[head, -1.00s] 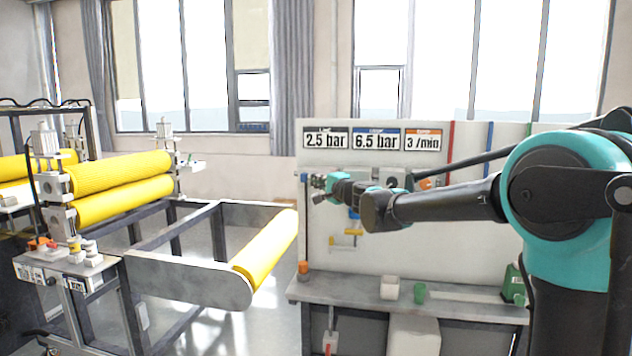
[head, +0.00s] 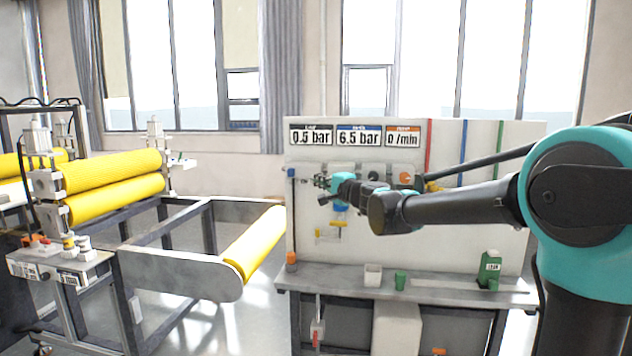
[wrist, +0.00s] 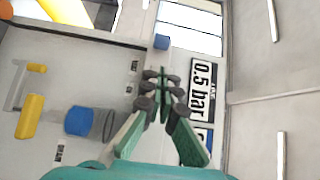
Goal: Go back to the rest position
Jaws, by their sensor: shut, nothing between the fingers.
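My gripper (head: 322,181) is raised in front of the white panel board (head: 475,215), left of its middle and below the display row. In the wrist view my gripper (wrist: 162,82) has its fingers together, with nothing between them. The arm reaches in from the right. The left display (head: 311,136) reads 0.5 bar and also shows in the wrist view (wrist: 202,92). The middle display (head: 359,137) reads 6.5 bar and the right display (head: 403,138) reads 0 /min. A blue-capped cylinder (wrist: 80,121) and a yellow handle (wrist: 30,117) are on the board beside the gripper.
The roller machine (head: 180,272) with yellow rollers (head: 112,185) stands at the left. Floor shows between machine and board.

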